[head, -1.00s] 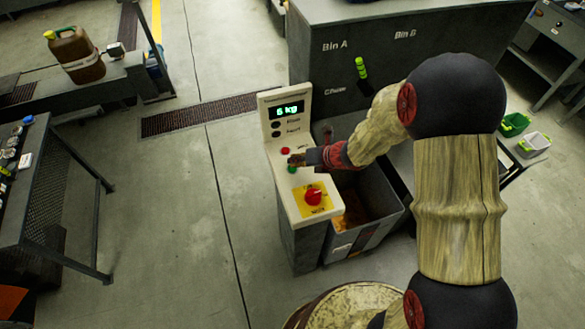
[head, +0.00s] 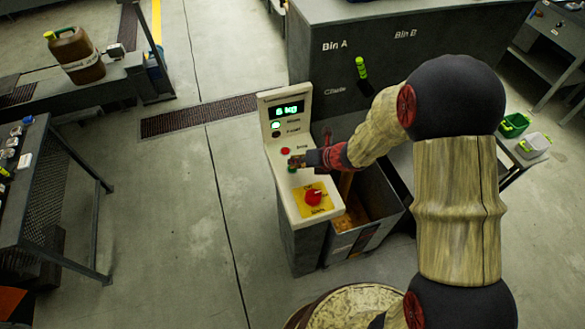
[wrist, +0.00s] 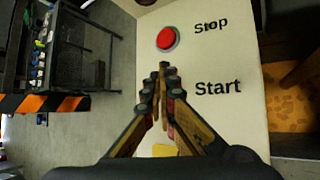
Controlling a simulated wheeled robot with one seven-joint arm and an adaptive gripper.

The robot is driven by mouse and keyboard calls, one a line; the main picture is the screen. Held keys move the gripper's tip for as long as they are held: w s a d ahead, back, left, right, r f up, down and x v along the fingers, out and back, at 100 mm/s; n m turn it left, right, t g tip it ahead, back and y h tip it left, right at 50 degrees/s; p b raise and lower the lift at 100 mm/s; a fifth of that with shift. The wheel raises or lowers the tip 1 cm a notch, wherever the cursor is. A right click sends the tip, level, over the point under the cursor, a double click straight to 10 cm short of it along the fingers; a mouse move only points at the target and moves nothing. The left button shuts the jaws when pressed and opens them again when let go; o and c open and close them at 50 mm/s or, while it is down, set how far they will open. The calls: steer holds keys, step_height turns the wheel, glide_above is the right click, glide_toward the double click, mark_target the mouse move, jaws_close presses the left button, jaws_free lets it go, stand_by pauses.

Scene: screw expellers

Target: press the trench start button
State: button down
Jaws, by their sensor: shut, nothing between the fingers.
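The pale control panel (head: 290,185) carries a red Stop button (head: 285,151) and a green button (head: 292,169) just below it, mostly covered by my gripper (head: 297,161). In the wrist view the panel shows the red Stop button (wrist: 166,39) and the words Stop and Start. My gripper (wrist: 163,72) is shut and empty, its tips over the panel left of the word Start. The Start button is hidden behind the fingers there, so contact cannot be seen. The upper lamp (head: 276,125) on the panel is lit green-white; the lower lamp (head: 276,134) is dark.
A red knob (head: 313,196) on a yellow plate sits lower on the panel. The display (head: 287,110) reads 6 kg. An open grey bin (head: 388,201) stands right of the panel. A dark table (head: 60,205) is at the left, with free floor between.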

stand_by(0.5)
steer(key=shift+r+p, duration=0.75)
steer(key=shift+r, duration=0.05)
step_height(320, 180, up, 5)
steer(key=p, duration=0.4)
stand_by(0.8)
